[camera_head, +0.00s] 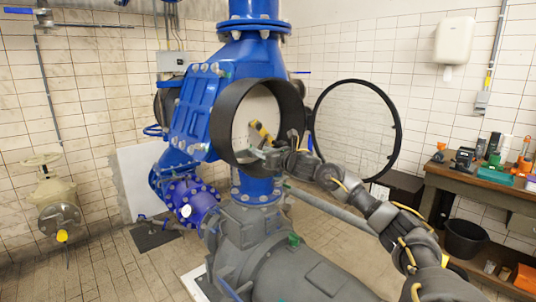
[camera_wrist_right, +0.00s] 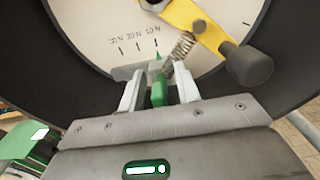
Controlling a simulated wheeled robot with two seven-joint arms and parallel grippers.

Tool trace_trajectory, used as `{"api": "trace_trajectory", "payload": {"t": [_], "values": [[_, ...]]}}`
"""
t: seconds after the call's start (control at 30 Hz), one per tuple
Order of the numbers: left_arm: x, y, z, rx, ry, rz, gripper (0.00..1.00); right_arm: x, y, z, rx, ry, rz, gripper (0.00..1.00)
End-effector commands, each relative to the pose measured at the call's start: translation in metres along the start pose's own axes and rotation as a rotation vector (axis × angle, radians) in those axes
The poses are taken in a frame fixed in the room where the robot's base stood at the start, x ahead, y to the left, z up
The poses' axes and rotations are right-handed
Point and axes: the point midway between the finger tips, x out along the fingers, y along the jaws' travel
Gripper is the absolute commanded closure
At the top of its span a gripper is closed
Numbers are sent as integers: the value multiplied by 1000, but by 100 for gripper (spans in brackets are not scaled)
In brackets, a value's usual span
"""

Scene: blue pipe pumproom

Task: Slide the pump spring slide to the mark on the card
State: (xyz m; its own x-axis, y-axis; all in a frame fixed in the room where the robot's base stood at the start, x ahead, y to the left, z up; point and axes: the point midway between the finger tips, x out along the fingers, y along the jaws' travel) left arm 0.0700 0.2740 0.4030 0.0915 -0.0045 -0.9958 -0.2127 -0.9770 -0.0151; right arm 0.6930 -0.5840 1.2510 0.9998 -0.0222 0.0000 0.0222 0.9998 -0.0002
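The pump spring slide (camera_wrist_right: 158,92) is a small green block with a green pointer, in the right wrist view. A coil spring (camera_wrist_right: 179,52) runs from near it up to a yellow lever. Behind it, the pale card (camera_wrist_right: 95,30) has several dark marks; the pointer tip is just below the rightmost of a row of labelled marks. My right gripper (camera_wrist_right: 158,78) has its two pale fingers on either side of the green block, with narrow gaps visible. In the head view, my right gripper (camera_head: 272,153) reaches into the round black housing. My left gripper is not in view.
The black housing rim (camera_head: 222,120) surrounds the card, and its round glass door (camera_head: 355,130) stands open to the right. The yellow lever (camera_wrist_right: 196,22) ends in a dark knob (camera_wrist_right: 246,63) close to my right finger. A workbench (camera_head: 470,180) with tools stands at the right.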

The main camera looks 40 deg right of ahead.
Motion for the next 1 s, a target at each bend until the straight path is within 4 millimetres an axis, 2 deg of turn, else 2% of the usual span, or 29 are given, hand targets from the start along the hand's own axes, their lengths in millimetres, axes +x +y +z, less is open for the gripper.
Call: {"api": "trace_trajectory", "payload": {"t": [0.17, 0.5, 0.7, 1.0], "values": [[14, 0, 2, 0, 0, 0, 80, -20, -2, -5, -6, 1, -1, 67], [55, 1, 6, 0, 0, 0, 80, -84, -1, -8, -10, 4, -2, 67], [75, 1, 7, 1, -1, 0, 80, -100, -5, -6, -4, 1, -8, 67], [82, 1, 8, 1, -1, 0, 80, -107, -1, -1, 0, 0, -1, 67]]}}
